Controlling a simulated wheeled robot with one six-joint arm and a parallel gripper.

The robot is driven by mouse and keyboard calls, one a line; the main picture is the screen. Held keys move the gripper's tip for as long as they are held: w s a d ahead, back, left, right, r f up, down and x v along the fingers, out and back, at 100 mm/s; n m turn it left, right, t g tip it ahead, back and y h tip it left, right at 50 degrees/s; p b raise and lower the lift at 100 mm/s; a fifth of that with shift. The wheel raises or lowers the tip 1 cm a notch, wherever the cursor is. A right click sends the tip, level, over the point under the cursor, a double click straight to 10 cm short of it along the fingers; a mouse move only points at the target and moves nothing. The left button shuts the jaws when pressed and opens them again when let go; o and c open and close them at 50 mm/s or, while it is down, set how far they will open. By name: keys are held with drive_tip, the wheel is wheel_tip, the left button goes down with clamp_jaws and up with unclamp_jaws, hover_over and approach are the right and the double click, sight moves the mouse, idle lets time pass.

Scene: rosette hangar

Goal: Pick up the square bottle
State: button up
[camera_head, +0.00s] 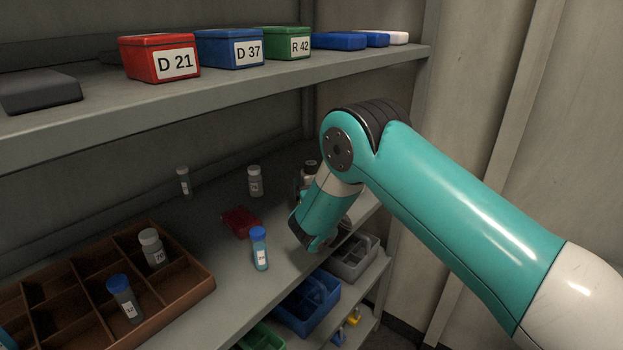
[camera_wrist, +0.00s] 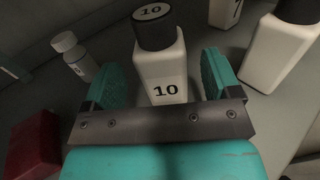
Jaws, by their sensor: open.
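A white square bottle (camera_wrist: 160,68) with a black cap, marked 10 on cap and front, stands upright in the wrist view. My gripper (camera_wrist: 163,80) is open, with one teal finger to the left of this bottle and one to the right. The bottle's lower front reaches down behind the gripper's dark bar, which hides its base. I cannot tell whether the fingers touch it. In the head view a black-capped bottle (camera_head: 309,170) shows behind my arm, mostly hidden; my arm also hides the fingers there.
Two more white bottles stand right of the gripper, one dark-capped (camera_wrist: 280,48), one cut off (camera_wrist: 226,12). A small white-capped bottle (camera_wrist: 74,55) and a red box (camera_wrist: 34,145) are at left. A brown divided tray (camera_head: 75,318) lies on the shelf; another shelf (camera_head: 250,82) overhangs it.

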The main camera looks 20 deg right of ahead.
drive_tip(key=shift+w+d+r+p, duration=0.15)
drive_tip(key=shift+w+p, duration=0.5)
drive_tip(key=shift+w, duration=1.2)
drive_tip(key=c, duration=1.1)
drive_tip(key=shift+r, duration=0.1)
wheel_tip(320, 180, up, 10)
drive_tip(key=shift+f+b, duration=0.1)
drive_tip(key=shift+b, duration=0.65)
